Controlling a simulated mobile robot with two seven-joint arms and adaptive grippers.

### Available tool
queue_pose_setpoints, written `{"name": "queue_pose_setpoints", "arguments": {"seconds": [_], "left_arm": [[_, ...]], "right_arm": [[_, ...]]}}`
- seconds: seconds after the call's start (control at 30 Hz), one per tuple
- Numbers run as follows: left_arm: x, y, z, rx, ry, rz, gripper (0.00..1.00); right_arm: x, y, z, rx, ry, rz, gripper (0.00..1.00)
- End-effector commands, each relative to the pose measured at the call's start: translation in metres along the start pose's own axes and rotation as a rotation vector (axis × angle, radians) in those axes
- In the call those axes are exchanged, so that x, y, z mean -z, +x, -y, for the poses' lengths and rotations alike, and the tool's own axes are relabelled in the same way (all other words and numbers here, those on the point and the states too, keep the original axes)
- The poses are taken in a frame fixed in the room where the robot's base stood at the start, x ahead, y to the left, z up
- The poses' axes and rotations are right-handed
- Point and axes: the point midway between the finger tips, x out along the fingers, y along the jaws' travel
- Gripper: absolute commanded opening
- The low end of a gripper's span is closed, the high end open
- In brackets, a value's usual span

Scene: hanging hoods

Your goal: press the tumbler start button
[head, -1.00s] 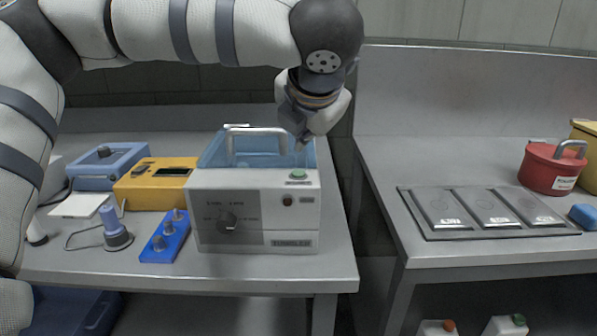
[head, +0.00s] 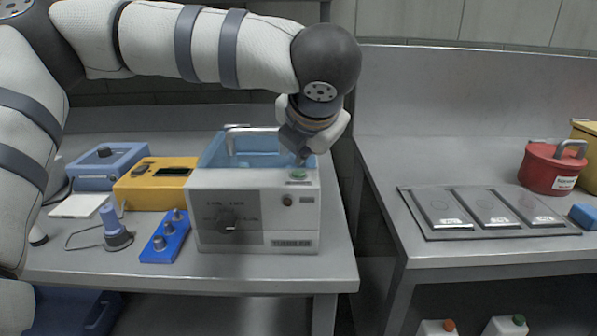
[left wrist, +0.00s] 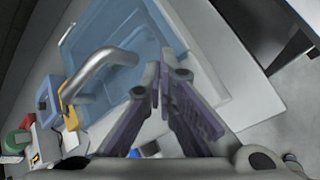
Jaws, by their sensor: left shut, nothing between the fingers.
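The tumbler (head: 225,185) is a white and grey box with a front dial and a "TUMBLER" label, standing on the left bench. Its top has a clear blue lid (head: 256,153) with a metal handle, which also shows in the left wrist view (left wrist: 100,70). The green start button (head: 298,175) is at the front right of the top. My left gripper (head: 302,160) points down, shut and empty, with its tips just above and behind the button. I cannot tell whether they touch it. In the left wrist view the purple fingers (left wrist: 163,78) are together, and the button is not visible.
Across a gap, the right bench holds a tray of plates (head: 485,232) and a red pot (head: 550,170).

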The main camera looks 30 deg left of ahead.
Motion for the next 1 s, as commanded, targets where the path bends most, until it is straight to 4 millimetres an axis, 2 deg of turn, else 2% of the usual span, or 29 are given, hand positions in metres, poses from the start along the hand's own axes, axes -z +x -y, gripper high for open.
{"name": "queue_pose_setpoints", "arguments": {"seconds": [1.0], "left_arm": [[0.0045, 0.0060, 0.0047, 0.000, 0.000, 0.000, 0.00]], "right_arm": [[0.0000, 0.0000, 0.0000, 0.000, 0.000, 0.000, 0.00]]}}
